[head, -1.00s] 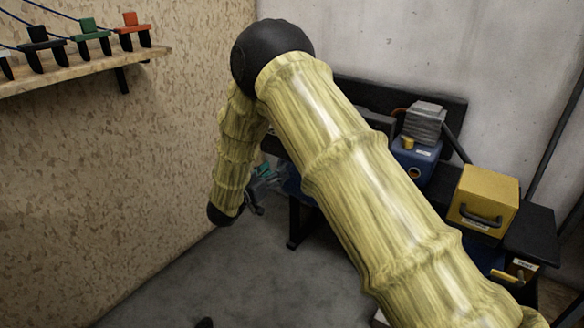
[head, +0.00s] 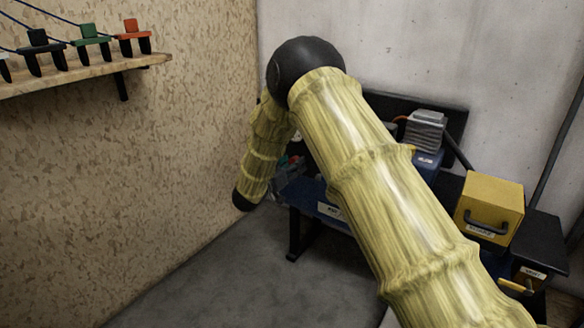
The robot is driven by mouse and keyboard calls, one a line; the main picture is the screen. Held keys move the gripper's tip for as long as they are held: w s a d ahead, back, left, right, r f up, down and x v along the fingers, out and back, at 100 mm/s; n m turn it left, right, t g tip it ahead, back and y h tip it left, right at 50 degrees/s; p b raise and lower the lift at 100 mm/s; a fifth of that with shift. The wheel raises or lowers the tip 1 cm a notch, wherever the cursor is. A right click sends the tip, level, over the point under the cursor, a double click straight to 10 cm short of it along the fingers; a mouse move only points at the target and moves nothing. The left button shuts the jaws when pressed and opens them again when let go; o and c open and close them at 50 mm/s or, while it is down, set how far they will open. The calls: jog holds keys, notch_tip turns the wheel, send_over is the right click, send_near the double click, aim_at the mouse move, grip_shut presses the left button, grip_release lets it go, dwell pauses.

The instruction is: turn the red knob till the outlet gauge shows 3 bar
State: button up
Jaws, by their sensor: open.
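My gripper (head: 284,182) shows as a small grey and teal shape just right of my arm's hanging forearm, partly covered by it. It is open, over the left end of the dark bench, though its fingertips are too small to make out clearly. A small red spot (head: 294,160) shows close beside it; I cannot tell whether it is the red knob. No outlet gauge can be made out. My upper arm covers much of the bench.
The dark bench (head: 309,209) stands against the back wall. A blue machine (head: 428,163) with a grey finned block and a yellow handled box (head: 490,205) are to the right. A wooden shelf (head: 80,76) with coloured clamps is at upper left. The floor in front is clear.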

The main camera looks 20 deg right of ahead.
jog(key=shift+d, duration=0.1)
jog(key=c, duration=1)
jog(key=m+p, duration=0.2)
jog(key=m, duration=0.6)
jog(key=shift+w+m+p, duration=0.1)
jog(key=shift+m+p, duration=0.2)
jog(key=shift+p, duration=0.1)
jog(key=o, duration=1)
